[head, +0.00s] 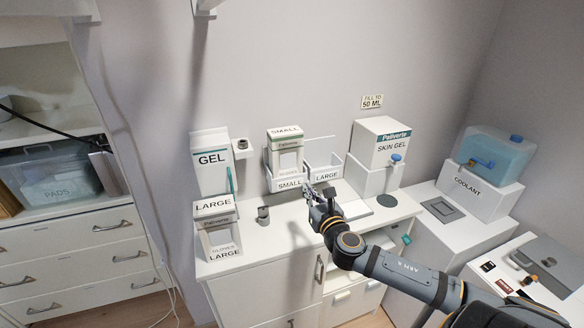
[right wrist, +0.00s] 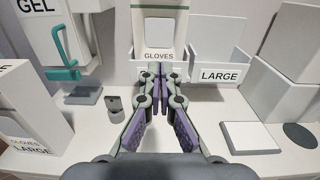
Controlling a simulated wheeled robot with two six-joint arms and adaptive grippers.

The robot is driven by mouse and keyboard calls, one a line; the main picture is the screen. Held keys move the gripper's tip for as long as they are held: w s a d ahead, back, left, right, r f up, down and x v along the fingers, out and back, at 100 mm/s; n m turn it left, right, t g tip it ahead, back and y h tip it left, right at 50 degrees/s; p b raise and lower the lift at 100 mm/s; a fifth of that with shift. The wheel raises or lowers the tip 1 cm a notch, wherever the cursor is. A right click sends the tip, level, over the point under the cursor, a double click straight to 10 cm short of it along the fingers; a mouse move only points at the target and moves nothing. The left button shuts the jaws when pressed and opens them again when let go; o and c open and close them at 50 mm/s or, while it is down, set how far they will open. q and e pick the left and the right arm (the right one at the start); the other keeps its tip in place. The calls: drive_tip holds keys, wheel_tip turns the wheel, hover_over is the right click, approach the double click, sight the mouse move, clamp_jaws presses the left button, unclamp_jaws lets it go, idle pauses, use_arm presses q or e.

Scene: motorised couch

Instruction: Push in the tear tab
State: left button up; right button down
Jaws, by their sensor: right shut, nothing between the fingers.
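The small gloves box (head: 285,160) stands in the holder marked SMALL. Its front also shows in the right wrist view, with a pale rounded panel (right wrist: 160,32) that looks like the tear tab; it appears flat. My right gripper (head: 318,192) is shut and empty, in front of the holder. A second gloves box, marked LARGE (head: 216,220), stands at the counter's left. My left gripper is out of view.
The holder marked LARGE (head: 325,176) is beside the small one and looks empty. A gel dispenser (head: 211,172) is at left, with a small grey cup (head: 263,215) on the counter. The skin gel box (head: 380,145) stands at right, near a dark disc (head: 387,200).

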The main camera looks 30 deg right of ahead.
drive_tip(key=w, duration=0.1)
drive_tip(key=p, duration=0.3)
approach(289, 162)
drive_tip(key=x, duration=0.5)
drive_tip(key=shift+w+r, duration=0.15)
drive_tip(key=shift+w, duration=0.05)
drive_tip(key=shift+x, duration=0.75)
drive_tip(key=shift+p, duration=0.3)
